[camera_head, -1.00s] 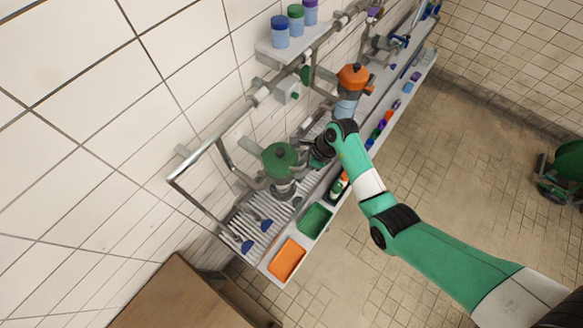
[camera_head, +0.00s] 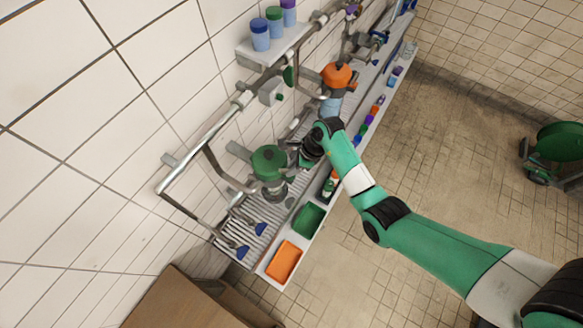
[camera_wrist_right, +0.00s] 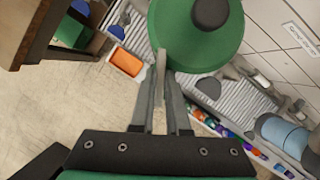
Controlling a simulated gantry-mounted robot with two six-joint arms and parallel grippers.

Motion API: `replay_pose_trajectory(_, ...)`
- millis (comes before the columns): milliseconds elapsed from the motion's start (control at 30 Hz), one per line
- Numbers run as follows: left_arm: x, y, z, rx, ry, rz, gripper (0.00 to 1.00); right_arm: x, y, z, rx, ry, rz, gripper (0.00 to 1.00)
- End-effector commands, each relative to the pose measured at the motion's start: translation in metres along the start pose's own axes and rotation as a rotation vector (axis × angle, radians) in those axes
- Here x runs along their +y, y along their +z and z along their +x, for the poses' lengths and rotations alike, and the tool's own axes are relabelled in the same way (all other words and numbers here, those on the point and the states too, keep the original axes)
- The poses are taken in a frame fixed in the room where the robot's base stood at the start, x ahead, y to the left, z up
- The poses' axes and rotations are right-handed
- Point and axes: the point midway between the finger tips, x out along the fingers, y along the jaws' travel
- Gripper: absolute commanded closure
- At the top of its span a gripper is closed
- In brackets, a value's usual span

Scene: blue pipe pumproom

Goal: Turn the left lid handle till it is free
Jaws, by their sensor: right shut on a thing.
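The left lid is round and green (camera_head: 268,162), on a grey pot-like fitting of the pipework in the head view. In the right wrist view it fills the top middle as a green disc (camera_wrist_right: 187,45) with a black knob (camera_wrist_right: 210,13). A narrow grey lid handle (camera_wrist_right: 161,62) sticks out from its rim. My right gripper (camera_wrist_right: 160,95) is shut on this handle, one finger on each side. In the head view my right gripper (camera_head: 297,152) reaches the lid's right side, partly hidden by the wrist. My left gripper is not in view.
An orange-lidded fitting (camera_head: 337,76) stands farther along the pipe. The bench below holds a green tray (camera_head: 308,219), an orange tray (camera_head: 284,262) and small coloured items. Jars (camera_head: 274,22) stand on a wall shelf. Open floor lies to the right.

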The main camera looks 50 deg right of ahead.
Motion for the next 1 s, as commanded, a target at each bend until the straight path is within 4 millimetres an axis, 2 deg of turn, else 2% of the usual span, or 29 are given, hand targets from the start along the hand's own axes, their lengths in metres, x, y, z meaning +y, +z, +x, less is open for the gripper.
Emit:
replay_pose_trajectory(267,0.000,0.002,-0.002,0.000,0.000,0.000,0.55,-0.001,0.000,0.000,-0.001,0.047,-0.111,1.00)
replay_pose_trajectory(467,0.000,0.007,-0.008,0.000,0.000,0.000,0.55,-0.003,0.000,0.002,-0.001,0.108,-0.260,1.00)
replay_pose_trajectory(1000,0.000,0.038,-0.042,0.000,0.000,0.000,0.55,-0.004,0.001,0.004,-0.002,0.281,-0.682,1.00)
